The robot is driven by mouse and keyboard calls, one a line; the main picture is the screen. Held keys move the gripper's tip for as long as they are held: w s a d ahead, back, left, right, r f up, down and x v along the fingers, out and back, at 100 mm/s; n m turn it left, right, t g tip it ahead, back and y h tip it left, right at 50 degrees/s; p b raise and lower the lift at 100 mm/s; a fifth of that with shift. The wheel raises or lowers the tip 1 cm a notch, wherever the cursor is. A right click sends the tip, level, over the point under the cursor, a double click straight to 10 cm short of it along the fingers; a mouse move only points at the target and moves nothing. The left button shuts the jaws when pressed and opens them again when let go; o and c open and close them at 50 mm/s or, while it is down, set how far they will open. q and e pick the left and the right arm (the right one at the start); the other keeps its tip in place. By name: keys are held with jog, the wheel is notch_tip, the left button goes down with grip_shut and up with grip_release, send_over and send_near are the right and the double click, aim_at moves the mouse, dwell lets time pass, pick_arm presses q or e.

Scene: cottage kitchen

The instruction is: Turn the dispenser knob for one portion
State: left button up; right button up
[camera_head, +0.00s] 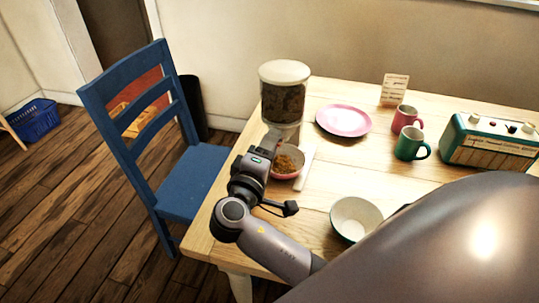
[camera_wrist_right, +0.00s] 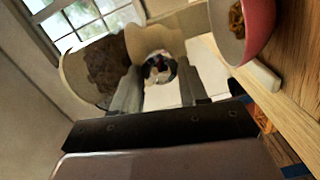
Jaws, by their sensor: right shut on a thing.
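The dispenser (camera_head: 283,98) stands at the table's back left corner. It has a white lid and a clear hopper filled with brown pieces, and it shows tilted in the right wrist view (camera_wrist_right: 104,70). My right gripper (camera_head: 272,143) is at the dispenser's lower part, shut on the knob (camera_wrist_right: 158,68), which shows between the fingertips in the right wrist view. The knob's turn angle cannot be told. A pink bowl (camera_head: 291,174) with brown food in it sits below the dispenser; its edge also shows in the right wrist view (camera_wrist_right: 262,30). My left gripper is not in view.
A white strip (camera_head: 306,160) lies beside the pink bowl. A green-rimmed white bowl (camera_head: 352,215), pink plate (camera_head: 344,119), pink mug (camera_head: 405,118), green mug (camera_head: 409,146), card (camera_head: 394,89) and radio (camera_head: 490,140) are on the table. A blue chair (camera_head: 190,180) stands at left.

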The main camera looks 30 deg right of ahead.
jog(key=shift+f+m+b, duration=0.1)
jog(key=shift+m+b, duration=0.45)
jog(key=shift+m, duration=0.15)
jog(key=o, duration=1.1)
jog(key=shift+c, duration=0.2)
